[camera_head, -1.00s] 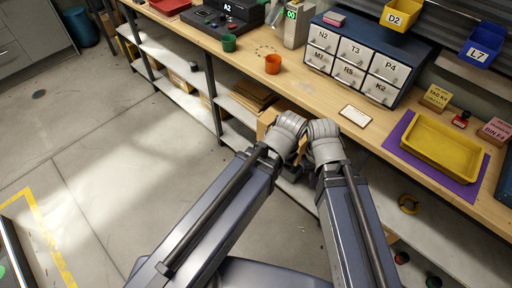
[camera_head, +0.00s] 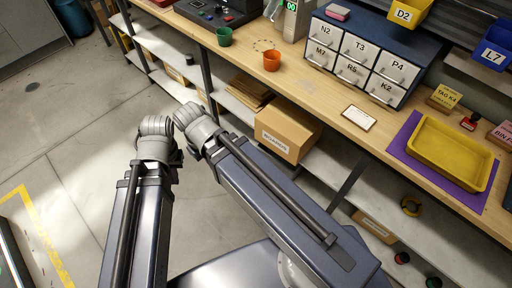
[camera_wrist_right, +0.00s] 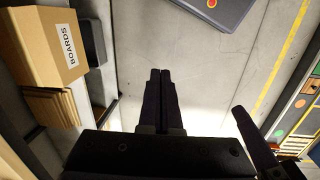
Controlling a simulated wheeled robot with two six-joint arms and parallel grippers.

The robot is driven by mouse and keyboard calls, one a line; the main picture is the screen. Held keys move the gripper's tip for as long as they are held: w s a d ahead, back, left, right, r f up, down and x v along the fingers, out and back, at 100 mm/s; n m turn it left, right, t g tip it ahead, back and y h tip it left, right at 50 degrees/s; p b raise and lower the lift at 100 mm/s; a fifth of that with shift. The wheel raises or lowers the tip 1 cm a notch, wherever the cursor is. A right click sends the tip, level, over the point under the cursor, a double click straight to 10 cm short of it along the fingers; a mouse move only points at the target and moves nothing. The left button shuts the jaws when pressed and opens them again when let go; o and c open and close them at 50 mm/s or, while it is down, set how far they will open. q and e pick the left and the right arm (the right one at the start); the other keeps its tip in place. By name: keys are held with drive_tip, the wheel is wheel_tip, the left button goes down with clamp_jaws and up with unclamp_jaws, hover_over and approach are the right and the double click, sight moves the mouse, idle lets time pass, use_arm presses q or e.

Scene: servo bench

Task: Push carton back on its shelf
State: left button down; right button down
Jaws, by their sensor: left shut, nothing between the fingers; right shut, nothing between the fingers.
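The brown carton (camera_head: 289,127) sits on the shelf under the bench. Its front part juts out past the bench edge and its back is hidden under the bench top. Its label reads BOARDS in the right wrist view, where the carton (camera_wrist_right: 38,42) is at the upper left. My left gripper (camera_head: 177,158) is mostly hidden by its wrist, over the floor left of the carton. My right gripper (camera_wrist_right: 160,74) is shut and empty, pointing over the floor, apart from the carton. Its fingers are hidden in the head view.
Flat brown cardboard pieces (camera_head: 249,92) lie on the shelf beside the carton. A dark bench leg (camera_head: 347,180) stands to its right. On the bench are an orange cup (camera_head: 271,61), a drawer cabinet (camera_head: 366,60) and a yellow tray (camera_head: 450,153). The floor in front is clear.

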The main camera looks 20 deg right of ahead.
drive_tip(key=w+d+f+n+b, duration=0.3)
drive_tip(key=f+b, duration=0.2)
drive_tip(key=f, duration=0.1)
drive_tip(key=n+t+h+b, duration=0.2)
drive_tip(key=n+b, duration=1.4)
drive_tip(key=b, duration=0.4)
approach(272, 149)
drive_tip(key=s+a+r, duration=0.3)
drive_tip(key=a, duration=0.1)
drive_tip(key=shift+w+d+f+b, duration=0.45)
drive_tip(key=shift+d+f+b, duration=0.5)
drive_tip(key=shift+f+b, duration=0.65)
drive_tip(key=shift+w+d+f+b, duration=0.45)
drive_tip(key=shift+d+f+b, duration=0.5)
drive_tip(key=shift+f+b, duration=0.7)
drive_tip(key=shift+w+d+f+b, duration=0.4)
drive_tip(key=shift+d+f+b, duration=0.5)
drive_tip(key=shift+f+b, duration=0.7)
drive_tip(key=shift+r, duration=0.15)
